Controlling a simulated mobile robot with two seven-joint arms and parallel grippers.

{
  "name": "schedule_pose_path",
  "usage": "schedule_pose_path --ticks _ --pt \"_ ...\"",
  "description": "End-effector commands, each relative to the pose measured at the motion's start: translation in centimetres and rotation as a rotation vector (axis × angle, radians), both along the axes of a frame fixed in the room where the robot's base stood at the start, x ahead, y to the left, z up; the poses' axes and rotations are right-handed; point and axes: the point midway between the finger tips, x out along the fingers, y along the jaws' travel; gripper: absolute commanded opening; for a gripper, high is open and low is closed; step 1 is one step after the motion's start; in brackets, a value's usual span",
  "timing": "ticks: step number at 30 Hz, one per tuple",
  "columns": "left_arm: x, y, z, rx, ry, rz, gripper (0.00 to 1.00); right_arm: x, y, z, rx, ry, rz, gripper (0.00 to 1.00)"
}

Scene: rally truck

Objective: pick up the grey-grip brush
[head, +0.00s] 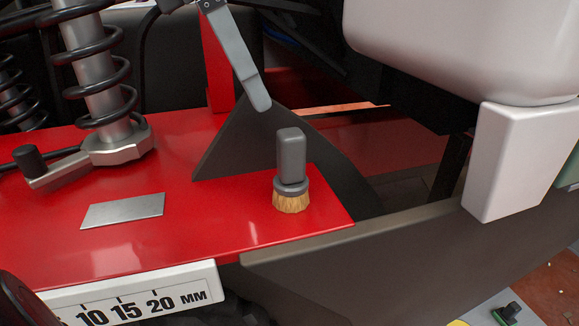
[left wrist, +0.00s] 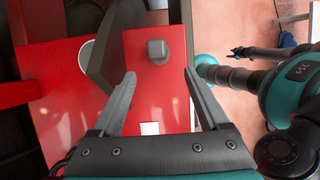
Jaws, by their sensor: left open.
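The grey-grip brush (head: 291,160) stands upright on its tan bristles on a red panel (head: 220,215), near the panel's right end. In the left wrist view the brush (left wrist: 157,51) is seen from above, beyond and between my open, empty fingers. My left gripper (head: 261,103) comes down from the top in the head view, above and left of the brush and apart from it. Only one grey finger is clear there. Both fingers of the left gripper (left wrist: 160,84) show in the left wrist view. A small dark forked end, seemingly my right gripper (left wrist: 240,51), shows far off there.
A dark angled plate (head: 235,145) stands just behind and left of the brush. A coil-over shock (head: 100,90) rises at left. A flat silver plate (head: 122,211) lies on the panel. A white block (head: 518,160) hangs at right. The panel around the brush's front is bare.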

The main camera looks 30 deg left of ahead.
Motion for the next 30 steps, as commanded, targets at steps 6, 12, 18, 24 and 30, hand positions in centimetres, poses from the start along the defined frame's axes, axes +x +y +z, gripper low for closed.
schedule_pose_path --ticks 6,12,18,24,30 --pt "1.3 -1.2 -4.3 -0.003 0.005 -0.002 0.78 -0.4 -0.2 0.0 -0.004 0.007 0.0 0.5" --pt "2.0 -1.6 -6.1 -0.004 0.001 0.001 0.78 -0.4 -0.2 0.0 -0.003 0.006 -0.001 0.5" --pt "2.5 -1.9 -7.1 -0.004 0.004 0.0 0.78 -0.3 -0.3 0.4 -0.003 0.005 -0.001 0.5" --pt "3.5 -2.5 -9.0 -0.004 0.004 0.0 0.78 -0.1 -0.2 1.0 -0.004 0.002 0.0 0.5" --pt "4.0 -2.9 -10.6 -0.005 0.001 0.003 0.78 0.1 -0.2 1.0 -0.003 -0.002 0.0 0.5"
